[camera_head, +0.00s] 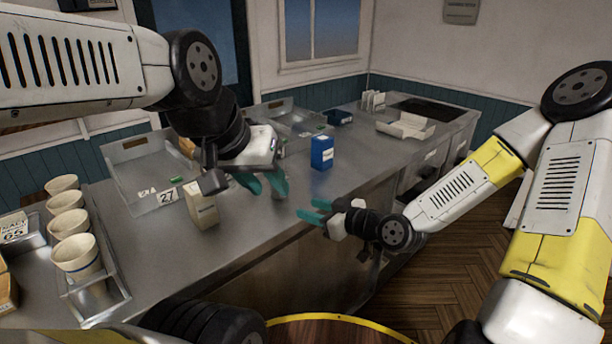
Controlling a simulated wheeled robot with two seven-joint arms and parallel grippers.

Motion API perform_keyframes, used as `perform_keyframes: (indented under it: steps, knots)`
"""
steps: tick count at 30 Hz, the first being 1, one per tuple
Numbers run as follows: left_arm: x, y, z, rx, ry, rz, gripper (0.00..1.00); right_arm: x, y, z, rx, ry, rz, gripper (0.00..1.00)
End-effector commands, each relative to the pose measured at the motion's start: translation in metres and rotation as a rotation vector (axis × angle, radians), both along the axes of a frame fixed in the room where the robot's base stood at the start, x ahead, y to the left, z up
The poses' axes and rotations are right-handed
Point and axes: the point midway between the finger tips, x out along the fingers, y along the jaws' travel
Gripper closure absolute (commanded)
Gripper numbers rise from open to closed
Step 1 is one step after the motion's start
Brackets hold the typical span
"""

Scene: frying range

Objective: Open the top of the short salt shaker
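A blue box-shaped container (321,152) with a white label stands upright on the metal counter (262,235). A pale beige box-shaped container (203,205) stands closer to me on the left. I cannot tell from the picture which of them is the short salt shaker, or whether either top is open. My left gripper (268,190) is above the counter between the two containers, with its teal fingers apart and nothing between them. My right gripper (306,209) is near the counter's front edge, in front of the blue container, fingers apart and empty.
Several stacked cups (78,258) stand in a metal rack at the left. A metal tray (125,170) with a "27" tag lies behind the beige container. A small dark blue box (338,117) and an opened white carton (407,127) are farther back. Counter right of the blue container is clear.

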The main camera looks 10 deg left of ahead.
Motion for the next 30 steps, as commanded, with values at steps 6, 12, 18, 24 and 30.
perform_keyframes:
  steps: [6, 12, 18, 24, 30]
  knots:
    - [0.0, 0.0, 0.0, 0.0, 0.0, 0.0, 0.64, 0.005, 0.009, 0.026, 0.182, -0.075, -0.035, 0.6]
    - [0.0, 0.0, 0.0, 0.0, 0.0, 0.0, 0.64, 0.01, 0.011, 0.042, 0.266, -0.118, -0.064, 0.6]
    - [0.0, 0.0, 0.0, 0.0, 0.0, 0.0, 0.64, 0.026, 0.032, 0.043, 0.268, -0.12, -0.063, 0.6]
    - [0.0, 0.0, 0.0, 0.0, 0.0, 0.0, 0.64, 0.046, 0.056, 0.042, 0.267, -0.118, -0.063, 0.6]
    - [0.0, 0.0, 0.0, 0.0, 0.0, 0.0, 0.64, 0.056, 0.069, 0.042, 0.265, -0.118, -0.064, 0.6]
